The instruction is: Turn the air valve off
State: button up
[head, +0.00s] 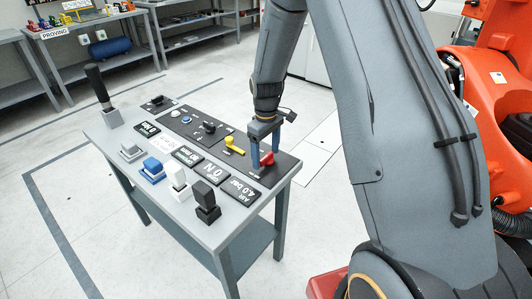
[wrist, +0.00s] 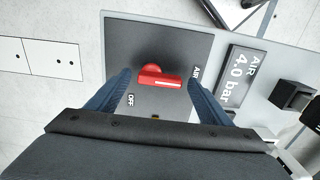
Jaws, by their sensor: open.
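The air valve has a red handle (wrist: 160,78) on a dark panel (wrist: 150,35), with a white line along its lever. In the wrist view the lever points right, towards the "AIR" lettering (wrist: 195,72). The "OFF" lettering (wrist: 130,99) lies below and left of the knob. My gripper (wrist: 158,80) is open, its blue fingers on either side of the red handle, with gaps visible between fingers and handle. In the head view my gripper (head: 267,150) points down over the red handle (head: 267,159) at the table's right end. Whether the fingertips reach handle height is unclear.
The grey table (head: 228,222) also holds a yellow handle (head: 233,146), an "AIR 4.0 bar" display (wrist: 238,73), a black block (head: 206,201), a white block (head: 177,178) and a blue block (head: 152,168). An orange robot (head: 500,70) stands at the right.

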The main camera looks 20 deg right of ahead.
jog(key=c, duration=1)
jog(key=shift+c, duration=0.2)
jog(key=shift+m, duration=0.3)
jog(key=m, duration=0.4)
jog(key=shift+w+a, duration=0.15)
jog(key=shift+w, duration=0.15)
jog(key=m, duration=0.5)
jog(key=shift+w, duration=0.3)
jog(key=m, duration=0.4)
jog(key=shift+w, duration=0.3)
jog(key=shift+w+d+m, duration=0.1)
jog(key=shift+d+m, duration=0.05)
jog(key=shift+m, duration=0.9)
jog(key=shift+w+d+m, duration=0.1)
jog(key=shift+d+m, duration=0.05)
jog(key=shift+m, duration=0.9)
